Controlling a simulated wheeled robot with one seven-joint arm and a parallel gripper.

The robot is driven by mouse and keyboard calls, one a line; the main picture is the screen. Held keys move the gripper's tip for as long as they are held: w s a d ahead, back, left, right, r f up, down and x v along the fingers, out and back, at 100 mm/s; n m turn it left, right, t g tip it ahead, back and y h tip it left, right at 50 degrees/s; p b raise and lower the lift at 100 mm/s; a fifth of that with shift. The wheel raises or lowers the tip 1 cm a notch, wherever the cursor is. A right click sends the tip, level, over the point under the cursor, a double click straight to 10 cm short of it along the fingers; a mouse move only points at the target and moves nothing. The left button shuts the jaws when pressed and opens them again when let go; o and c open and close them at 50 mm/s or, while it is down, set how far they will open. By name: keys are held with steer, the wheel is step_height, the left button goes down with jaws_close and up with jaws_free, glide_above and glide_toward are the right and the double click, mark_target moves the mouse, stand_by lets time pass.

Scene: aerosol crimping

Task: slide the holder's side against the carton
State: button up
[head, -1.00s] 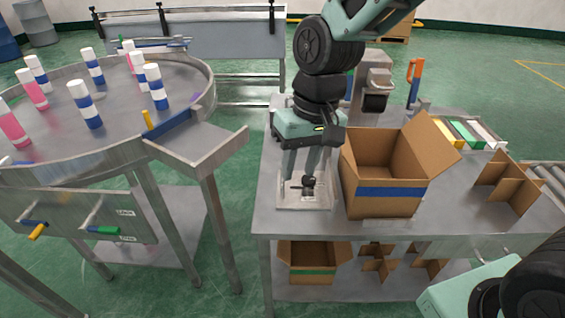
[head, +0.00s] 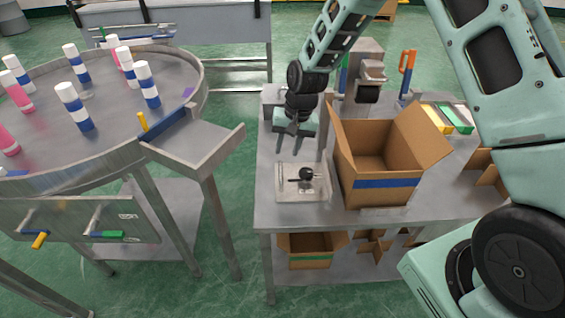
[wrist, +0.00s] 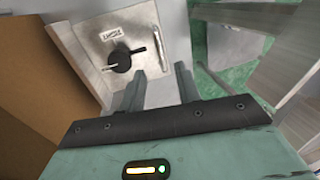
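The holder (head: 290,194) is a flat, pale metal plate with a black knob on top, lying on the table left of the carton. In the wrist view the holder (wrist: 146,22) shows its knob, a label and a raised bar. The carton (head: 362,192) is an open cardboard box with a blue band; its brown side (wrist: 35,95) fills the left of the wrist view. A narrow strip of table shows between the holder and the carton. My gripper (head: 286,150) is above and behind the holder, fingers down. Its fingers (wrist: 160,82) are apart with nothing between them.
A steel machine (head: 368,75) stands behind the carton, with an orange-handled tool (head: 407,68) beside it. Green and yellow strips lie at the back right. The round table (head: 110,120) with bottles and its chute (head: 205,145) stand to the left, across a gap.

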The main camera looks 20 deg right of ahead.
mark_target(281, 170)
steer(key=f, duration=0.3)
steer(key=a+f+p, duration=0.1)
steer(key=f, duration=0.3)
steer(key=shift+w+a+f, duration=0.15)
steer(key=shift+w+a, duration=0.05)
